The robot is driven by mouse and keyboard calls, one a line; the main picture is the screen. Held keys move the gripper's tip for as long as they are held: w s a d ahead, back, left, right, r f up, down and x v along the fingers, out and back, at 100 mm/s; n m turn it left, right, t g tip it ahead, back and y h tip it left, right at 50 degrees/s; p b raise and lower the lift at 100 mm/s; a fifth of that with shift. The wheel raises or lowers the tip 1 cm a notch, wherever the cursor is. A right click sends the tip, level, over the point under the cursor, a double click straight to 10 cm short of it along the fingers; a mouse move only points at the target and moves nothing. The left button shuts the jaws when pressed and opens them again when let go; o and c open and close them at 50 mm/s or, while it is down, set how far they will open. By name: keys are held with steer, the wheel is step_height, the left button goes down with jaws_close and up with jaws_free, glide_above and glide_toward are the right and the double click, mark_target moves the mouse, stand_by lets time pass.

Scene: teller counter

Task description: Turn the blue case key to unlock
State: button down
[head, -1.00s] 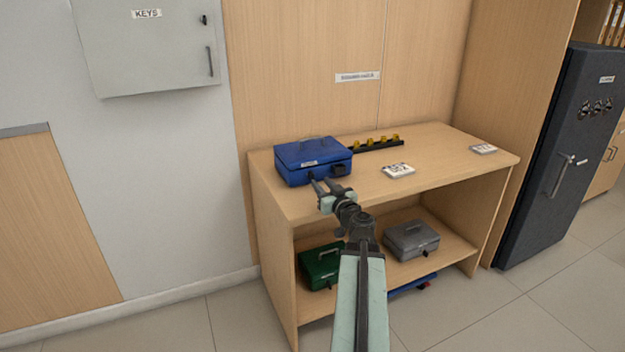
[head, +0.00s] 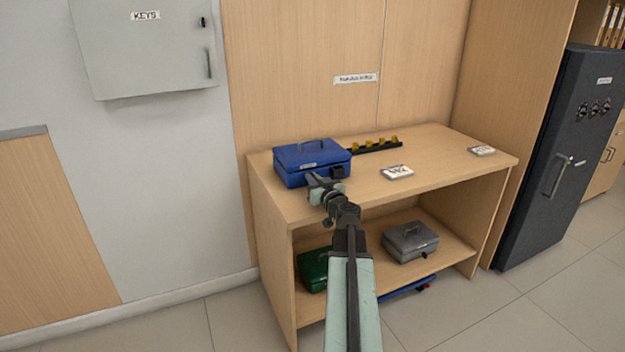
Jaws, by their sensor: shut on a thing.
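The blue case (head: 311,162) stands shut on the left end of the wooden counter top, its handle upright on the lid. A small black block sits at the right of its front face. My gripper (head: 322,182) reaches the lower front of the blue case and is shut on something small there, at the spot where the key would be. The key itself is hidden by the jaws, so its angle cannot be told.
The wooden counter (head: 440,160) also bears a black rack (head: 375,147) with yellow pieces and white labelled blocks (head: 397,172). Below are a green case (head: 312,270) and a grey case (head: 410,241). A dark safe (head: 556,165) stands at right.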

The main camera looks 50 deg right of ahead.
steer(key=shift+m, duration=0.3)
steer(key=shift+d+m, duration=0.15)
steer(key=shift+m, duration=1.1)
steer(key=shift+d+m, duration=0.15)
steer(key=shift+m, duration=1.1)
steer(key=shift+f, duration=0.1)
steer(key=c, duration=1.5)
jaws_free()
steer(key=shift+s, duration=0.1)
steer(key=v, duration=0.7)
steer(key=shift+s+a, duration=0.1)
steer(key=shift+s, duration=0.2)
